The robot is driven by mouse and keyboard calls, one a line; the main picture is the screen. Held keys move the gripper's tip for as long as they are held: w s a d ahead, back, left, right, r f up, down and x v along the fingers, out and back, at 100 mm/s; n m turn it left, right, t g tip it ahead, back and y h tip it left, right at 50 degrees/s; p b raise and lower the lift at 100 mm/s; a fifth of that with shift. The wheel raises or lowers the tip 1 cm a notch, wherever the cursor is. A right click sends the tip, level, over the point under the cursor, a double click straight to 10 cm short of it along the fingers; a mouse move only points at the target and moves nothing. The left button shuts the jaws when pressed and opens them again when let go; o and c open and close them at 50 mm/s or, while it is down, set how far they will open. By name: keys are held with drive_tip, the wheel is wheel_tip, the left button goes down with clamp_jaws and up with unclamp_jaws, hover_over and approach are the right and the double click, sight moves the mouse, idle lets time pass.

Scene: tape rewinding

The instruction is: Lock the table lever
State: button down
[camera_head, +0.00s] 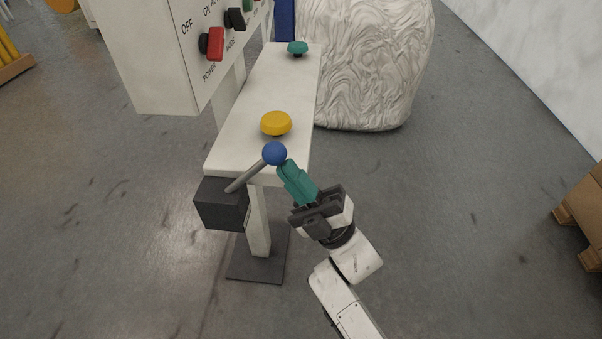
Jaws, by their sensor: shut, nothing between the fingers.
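The table lever (248,177) is a grey rod with a blue ball knob (274,153) on its upper end. It rises from a dark grey box (221,204) on the near end of the narrow white table (263,95) and tilts up to the right. My gripper (285,168), with teal fingers, is shut and empty. Its fingertips are just right of and below the blue knob, touching or very close to it; I cannot tell which.
A yellow button (276,123) and a green button (298,47) sit on the table. A white control box (160,60) with a red switch (212,43) stands at left. A large white wrapped bulk (370,60) is behind. A brown pallet (585,215) lies at right. Floor between is clear.

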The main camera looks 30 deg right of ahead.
sight(277, 155)
drive_tip(key=w+a+r+n+g+p, duration=0.1)
drive_tip(key=r+g+p, duration=0.1)
drive_tip(key=p, duration=0.1)
drive_tip(key=a+r+n+g+p, duration=0.1)
drive_tip(key=r+p, duration=0.1)
drive_tip(key=p, duration=0.2)
drive_tip(key=w+a+r+n+g+h+p, duration=0.1)
drive_tip(key=r+g+p, duration=0.1)
drive_tip(key=p, duration=0.2)
drive_tip(key=shift+w+a+r+g, duration=0.1)
drive_tip(key=shift+w+a+g, duration=0.2)
drive_tip(key=shift+w+a, duration=0.05)
drive_tip(key=shift+n+g+h, duration=0.3)
drive_tip(key=shift+g+h, duration=0.4)
drive_tip(key=shift+g, duration=0.1)
drive_tip(key=p+x, duration=0.1)
drive_tip(key=p, duration=0.1)
drive_tip(key=p+x, duration=0.3)
drive_tip(key=p, duration=0.1)
drive_tip(key=shift+s+a, duration=0.15)
drive_tip(key=shift+a, duration=0.4)
drive_tip(key=shift+a+r, duration=0.15)
drive_tip(key=shift+r, duration=0.05)
drive_tip(key=shift+f, duration=0.1)
